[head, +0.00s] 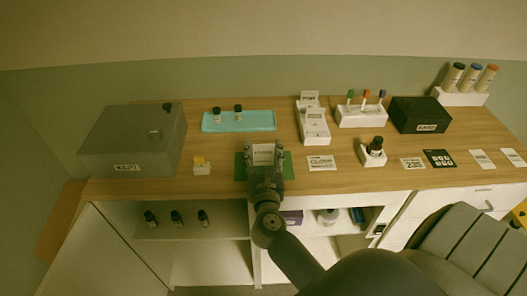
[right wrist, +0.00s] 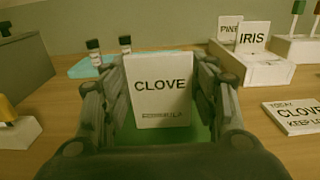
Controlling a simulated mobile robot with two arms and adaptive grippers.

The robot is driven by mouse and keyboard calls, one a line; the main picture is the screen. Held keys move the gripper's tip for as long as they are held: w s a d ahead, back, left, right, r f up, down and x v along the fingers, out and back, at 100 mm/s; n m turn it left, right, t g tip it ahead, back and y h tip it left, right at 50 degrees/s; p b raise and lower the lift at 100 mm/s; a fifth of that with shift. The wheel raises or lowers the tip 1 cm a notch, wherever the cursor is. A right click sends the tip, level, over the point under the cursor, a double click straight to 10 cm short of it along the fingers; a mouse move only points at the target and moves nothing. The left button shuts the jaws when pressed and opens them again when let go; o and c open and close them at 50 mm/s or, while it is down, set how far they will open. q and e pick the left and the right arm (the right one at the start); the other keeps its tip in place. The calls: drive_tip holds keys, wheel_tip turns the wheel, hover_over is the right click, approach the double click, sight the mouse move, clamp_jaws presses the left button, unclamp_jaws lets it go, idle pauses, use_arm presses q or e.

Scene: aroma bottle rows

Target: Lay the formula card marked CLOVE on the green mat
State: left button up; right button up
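The white card marked CLOVE (head: 263,154) shows above the green mat (head: 287,168), tilted up with its print facing me. In the right wrist view the CLOVE card (right wrist: 160,100) stands between the two fingers of my right gripper (right wrist: 162,95), which appear to press on its side edges. My right gripper (head: 264,167) hides part of the mat in the head view. The mat (right wrist: 205,132) shows below the card in the wrist view. Whether the card's lower edge touches the mat is unclear. My left gripper is not in view.
A white card holder (head: 314,125) with PINE and IRIS cards stands behind right. A flat CLOVE note (head: 321,163) lies right of the mat. A small white stand with a yellow top (head: 201,166) is left; a teal tray (head: 258,121) with two bottles is behind.

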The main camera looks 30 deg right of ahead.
drive_tip(key=shift+o, duration=0.3)
drive_tip(key=shift+r, duration=0.15)
drive_tip(key=shift+s+a, duration=0.2)
drive_tip(key=shift+s, duration=0.05)
drive_tip(key=b+v, duration=0.3)
drive_tip(key=v, duration=0.8)
drive_tip(key=shift+s+b, duration=0.25)
drive_tip(key=shift+b, duration=0.1)
